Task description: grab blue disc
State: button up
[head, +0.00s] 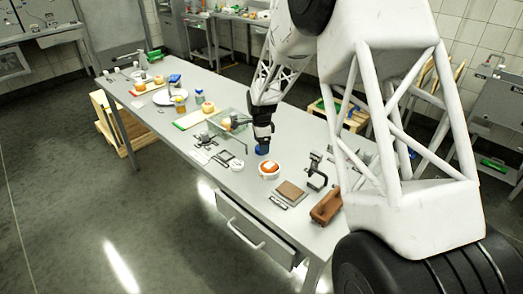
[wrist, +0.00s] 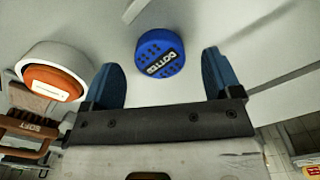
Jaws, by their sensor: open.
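The blue disc (wrist: 160,53) lies on the grey table (wrist: 215,30) in the wrist view, with a dark label on its face. It sits just beyond and between the two blue fingertips of my gripper (wrist: 160,78), which are wide apart with nothing between them. In the head view my gripper (head: 262,143) points down over the table, and the blue disc (head: 261,150) shows small at its tip. Part of the disc is hidden there by the gripper. Whether the fingers touch it cannot be told.
A white round dish with an orange-red top (head: 269,169) stands close beside the disc; it also shows in the wrist view (wrist: 55,80). A brown square block (head: 290,191), a dark clamp-like tool (head: 317,172) and a brown brush-like item (head: 326,206) lie nearer the table's right end.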

jog(key=shift+f, duration=0.8)
jog(key=c, duration=1)
jog(key=shift+r, duration=5)
